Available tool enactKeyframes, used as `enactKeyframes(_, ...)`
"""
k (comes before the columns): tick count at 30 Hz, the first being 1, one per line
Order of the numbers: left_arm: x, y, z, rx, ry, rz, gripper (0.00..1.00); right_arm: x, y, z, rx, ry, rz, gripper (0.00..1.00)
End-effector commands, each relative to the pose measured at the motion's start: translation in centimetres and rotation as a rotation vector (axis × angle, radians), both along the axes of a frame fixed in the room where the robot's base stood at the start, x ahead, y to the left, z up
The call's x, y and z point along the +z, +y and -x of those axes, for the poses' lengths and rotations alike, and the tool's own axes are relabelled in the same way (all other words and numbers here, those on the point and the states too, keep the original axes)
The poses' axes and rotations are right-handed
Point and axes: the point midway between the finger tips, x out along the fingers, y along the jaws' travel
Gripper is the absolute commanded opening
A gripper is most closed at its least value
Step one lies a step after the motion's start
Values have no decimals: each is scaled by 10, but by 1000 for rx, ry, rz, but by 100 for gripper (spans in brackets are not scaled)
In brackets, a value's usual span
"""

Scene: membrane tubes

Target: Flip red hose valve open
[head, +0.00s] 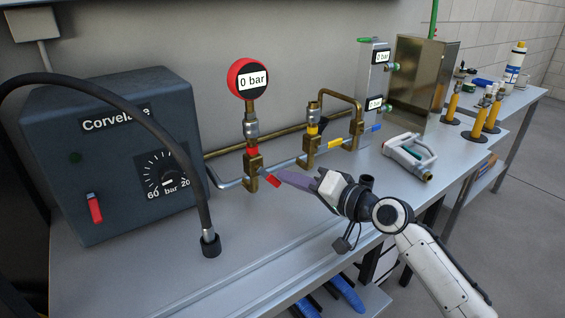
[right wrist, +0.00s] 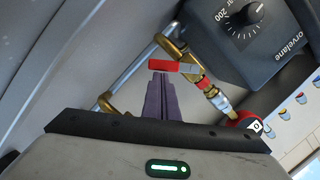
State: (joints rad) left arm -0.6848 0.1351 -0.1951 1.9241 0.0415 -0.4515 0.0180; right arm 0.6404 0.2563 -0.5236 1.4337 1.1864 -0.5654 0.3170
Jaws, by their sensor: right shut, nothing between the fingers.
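The red hose valve has a small red lever (head: 274,180) on a brass fitting (head: 252,172) below the red gauge (head: 247,78), which reads 0 bar. In the right wrist view the red lever (right wrist: 177,66) lies just beyond my fingertips, attached to the brass pipework. My right gripper (head: 284,179) comes in from the right with its purple fingers shut and empty, its tips at or very near the lever. In the right wrist view the closed fingers (right wrist: 160,80) point at the lever; I cannot tell whether they touch it. My left gripper is not in view.
A dark Corvelane box (head: 110,190) with a dial and red switch stands at the left, a black hose (head: 180,135) arching before it. A yellow-handled valve (head: 313,130) and a white-framed part (head: 409,150) are to the right. The bench front is mostly clear.

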Motion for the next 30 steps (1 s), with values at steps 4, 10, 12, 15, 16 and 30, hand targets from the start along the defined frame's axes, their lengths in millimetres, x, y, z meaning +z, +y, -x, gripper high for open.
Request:
enactKeyframes(4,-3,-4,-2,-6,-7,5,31,-7,2,1,1,44,-58,0)
enactKeyframes(10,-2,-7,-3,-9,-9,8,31,-9,5,2,2,76,-102,0)
enactKeyframes(12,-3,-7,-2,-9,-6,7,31,-9,5,3,2,82,-110,0)
enactKeyframes(15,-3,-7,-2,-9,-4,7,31,-9,5,3,2,86,-116,0)
enactKeyframes(16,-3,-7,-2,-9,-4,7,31,-9,5,3,2,87,-116,0)
enactKeyframes(30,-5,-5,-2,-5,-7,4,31,-6,1,1,0,84,-116,0)
